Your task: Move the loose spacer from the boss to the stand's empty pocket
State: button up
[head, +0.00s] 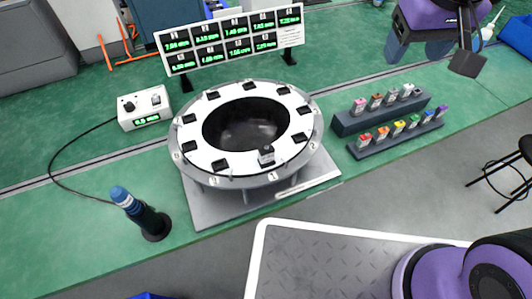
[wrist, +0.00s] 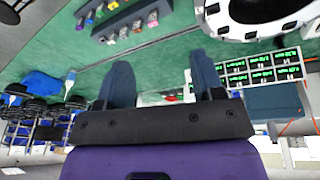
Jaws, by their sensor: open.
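A small dark block (head: 266,155) stands on the front of the white-topped ring fixture (head: 219,165); it may be the loose spacer on a boss, but it is too small to tell. Two dark racks stand right of the ring, a rear one (head: 345,126) and a front one (head: 365,152), both holding small coloured-top pieces. I cannot tell which is the stand or make out an empty pocket. My gripper (head: 435,48) is open and empty, high at the upper right, apart from ring and racks. Its two fingers show in the wrist view (wrist: 163,80), with nothing between them.
A display panel (head: 232,42) stands behind the ring. A control box (head: 145,110) with a cable sits at the left. A black post with a blue top (head: 122,197) stands at the front left. The green bench (head: 80,220) is clear between these.

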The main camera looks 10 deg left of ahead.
jog(key=a+f+n+g, duration=0.2)
jog(key=a+f, duration=0.7)
jog(key=a, duration=0.4)
jog(key=n+g, duration=0.1)
jog(key=n, duration=0.1)
send_over(266, 147)
notch_tip(266, 147, down, 8)
jog(key=shift+r, duration=0.2)
jog(key=shift+f, duration=4.5)
jog(key=shift+m, duration=0.3)
jog(key=shift+d, duration=0.1)
jog(key=shift+c, duration=0.3)
grip_shut()
jog(key=shift+r, duration=3)
